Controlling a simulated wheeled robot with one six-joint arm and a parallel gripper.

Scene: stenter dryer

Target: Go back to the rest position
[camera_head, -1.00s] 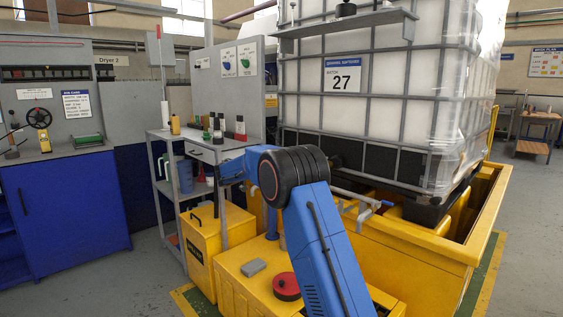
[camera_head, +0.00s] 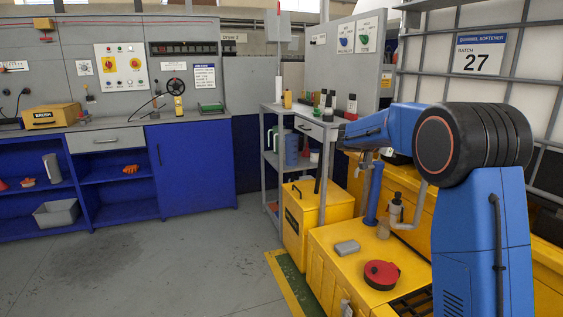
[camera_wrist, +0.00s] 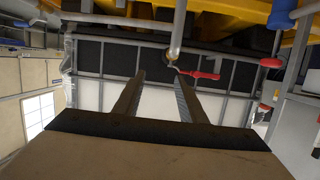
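My gripper (camera_wrist: 160,85) shows in the wrist view with its two dark fingers apart and nothing held between them. Beyond the fingertips, a metal pipe (camera_wrist: 177,30) hangs down from the top of the picture, and a red-handled part (camera_wrist: 200,74) lies beside it. I cannot tell whether the fingers touch either. In the head view my blue arm stands at the right, with its forearm reaching left from the black joint. The gripper itself cannot be made out there.
The caged white tank with the label 27 (camera_head: 478,52) stands behind my arm. A yellow cabinet (camera_head: 330,262) carries a red-and-black reel (camera_head: 381,275) and a grey block (camera_head: 347,247). A grey shelf trolley (camera_head: 268,155) stands beyond. Open floor (camera_head: 160,260) lies at the left.

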